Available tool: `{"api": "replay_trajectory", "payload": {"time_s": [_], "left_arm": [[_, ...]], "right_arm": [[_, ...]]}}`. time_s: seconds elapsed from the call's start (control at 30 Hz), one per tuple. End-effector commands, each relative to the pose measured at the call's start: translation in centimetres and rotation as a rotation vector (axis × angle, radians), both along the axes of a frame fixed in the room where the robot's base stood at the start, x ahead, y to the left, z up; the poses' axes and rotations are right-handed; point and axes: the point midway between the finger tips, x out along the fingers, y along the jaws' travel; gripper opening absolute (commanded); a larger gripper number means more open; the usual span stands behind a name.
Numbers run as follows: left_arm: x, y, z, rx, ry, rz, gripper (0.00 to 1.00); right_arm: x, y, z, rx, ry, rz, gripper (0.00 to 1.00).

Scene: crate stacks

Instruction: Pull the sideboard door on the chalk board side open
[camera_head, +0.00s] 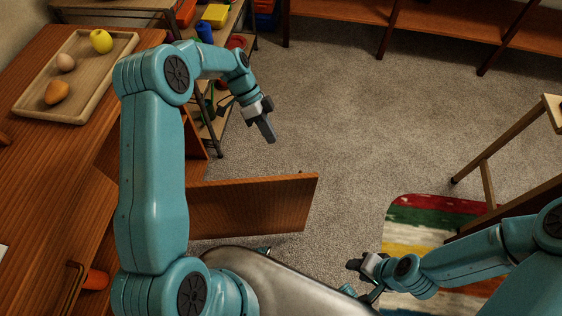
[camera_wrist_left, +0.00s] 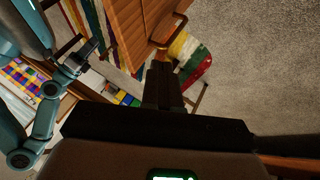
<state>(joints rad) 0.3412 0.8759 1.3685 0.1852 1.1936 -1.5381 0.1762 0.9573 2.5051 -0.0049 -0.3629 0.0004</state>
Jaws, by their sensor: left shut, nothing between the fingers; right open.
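The sideboard (camera_head: 52,175) is brown wood and fills the left of the head view. One sideboard door (camera_head: 255,205) stands open, swung out from the sideboard over the carpet. The left wrist view shows the door (camera_wrist_left: 128,22) with a curved handle (camera_wrist_left: 166,43) on its face. My left gripper (camera_head: 268,132) is shut and empty, beyond the door and above the carpet; its dark fingers (camera_wrist_left: 160,78) point towards the handle side in the wrist view, apparently apart from it. My right gripper (camera_head: 358,267) is open and empty, to the right of the door.
A wooden tray (camera_head: 75,105) with a yellow fruit, an egg-like item and an orange item lies on the sideboard. A shelf (camera_head: 225,30) with colourful items stands behind it. A striped rug (camera_head: 410,225) and wooden-legged furniture (camera_head: 488,180) are at right. The middle carpet is clear.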

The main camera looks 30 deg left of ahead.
Motion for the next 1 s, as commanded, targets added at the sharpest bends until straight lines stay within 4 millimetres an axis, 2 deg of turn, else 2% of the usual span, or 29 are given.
{"api": "replay_trajectory", "payload": {"time_s": [0.33,0.6,1.0], "left_arm": [[-1.9,-4.3,-6.0,-0.002,0.004,-0.001,0.00],[-4.6,-6.0,-5.9,-0.002,0.002,0.000,0.00],[-4.9,-6.1,-6.1,0.000,0.001,0.001,0.00]], "right_arm": [[0.0,0.0,0.4,0.000,0.000,0.000,0.43],[0.0,0.0,1.3,0.000,0.000,0.000,0.43],[0.0,0.0,1.3,0.000,0.000,0.000,0.43]]}}
